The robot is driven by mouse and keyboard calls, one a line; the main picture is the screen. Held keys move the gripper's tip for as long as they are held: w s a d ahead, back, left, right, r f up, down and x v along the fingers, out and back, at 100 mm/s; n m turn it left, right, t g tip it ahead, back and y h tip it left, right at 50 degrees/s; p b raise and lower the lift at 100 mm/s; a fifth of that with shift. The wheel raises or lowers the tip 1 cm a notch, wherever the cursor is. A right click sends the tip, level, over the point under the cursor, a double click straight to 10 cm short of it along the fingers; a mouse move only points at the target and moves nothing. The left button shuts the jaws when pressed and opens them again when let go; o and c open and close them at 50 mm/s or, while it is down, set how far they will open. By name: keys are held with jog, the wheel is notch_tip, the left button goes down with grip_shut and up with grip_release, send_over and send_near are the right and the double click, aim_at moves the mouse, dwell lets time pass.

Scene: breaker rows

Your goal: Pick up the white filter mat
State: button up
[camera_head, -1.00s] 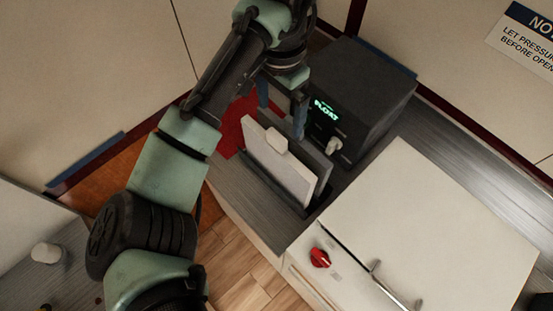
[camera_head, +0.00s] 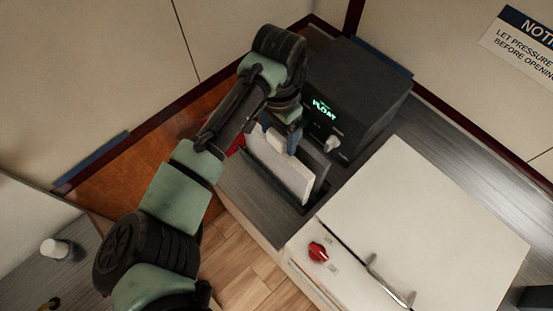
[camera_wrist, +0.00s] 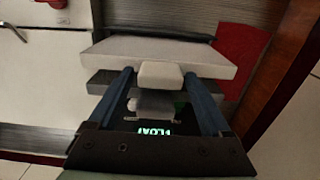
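The white filter mat (camera_head: 295,182) stands upright in a dark holder on the grey counter, beside the black box. In the wrist view the mat (camera_wrist: 108,54) lies across the picture, with a pale block-like tab (camera_wrist: 160,75) on its edge. My gripper (camera_head: 281,138) is at the tab. In the wrist view my gripper's blue fingers (camera_wrist: 157,73) stand apart on either side of the tab, with a small gap on the left; I cannot tell whether the right finger touches. A grey panel (camera_head: 314,163) stands just behind the white mat.
The black box (camera_head: 358,95) with a lit "FLOAT" display and a pale knob (camera_head: 332,144) is close behind the mat. A red sheet (camera_wrist: 238,55) lies beside the mat. A white cabinet (camera_head: 420,210) with a red knob (camera_head: 318,252) and handle stands at the right.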

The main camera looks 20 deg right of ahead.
grip_shut()
dwell(0.4)
